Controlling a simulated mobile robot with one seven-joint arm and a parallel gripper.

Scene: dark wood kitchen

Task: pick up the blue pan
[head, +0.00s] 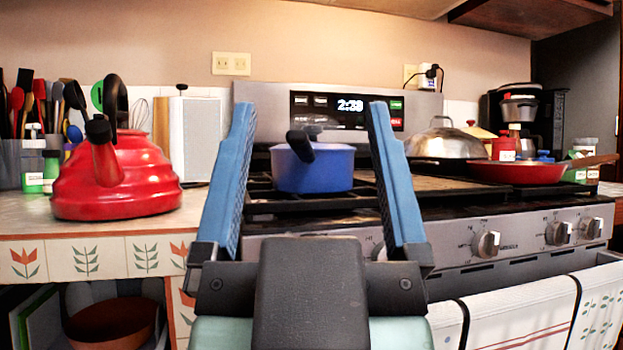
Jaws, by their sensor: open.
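The blue pan (325,173) sits on the stove's left back grate, with its dark handle (300,145) pointing toward me and slightly up to the left. How far the fingers are from the pan is hard to tell.
A red kettle (118,180) stands on the tiled counter at left. A red frying pan (515,172) and a metal dome lid (440,143) are on the stove's right side. Stove knobs (487,243) and a towel-hung oven handle (510,315) are at the front.

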